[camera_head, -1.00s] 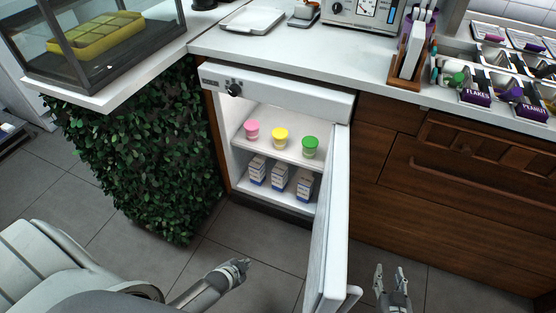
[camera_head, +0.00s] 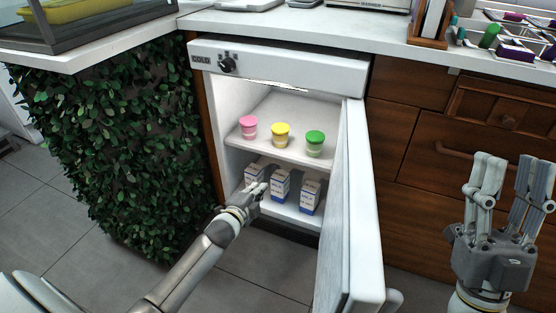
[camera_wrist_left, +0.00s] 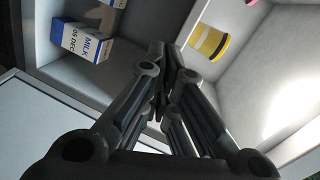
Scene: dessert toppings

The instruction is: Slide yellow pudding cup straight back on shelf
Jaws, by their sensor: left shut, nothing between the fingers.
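The yellow pudding cup (camera_head: 281,135) stands upright near the front of the upper shelf (camera_head: 290,105) in the open fridge, between a pink cup (camera_head: 249,128) and a green-lidded cup (camera_head: 315,144). The yellow cup also shows in the left wrist view (camera_wrist_left: 210,43), beyond my fingers. My left gripper (camera_head: 258,187) is shut and empty, in front of the milk cartons and below the cup shelf, apart from the yellow cup. My right gripper (camera_head: 508,178) is open and empty, fingers up, right of the fridge door.
Several milk cartons (camera_head: 280,184) stand on the lower shelf behind my left gripper. The open fridge door (camera_head: 348,215) stands between my two grippers. The upper shelf is bare behind the cups. A leafy hedge panel (camera_head: 115,160) is left of the fridge.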

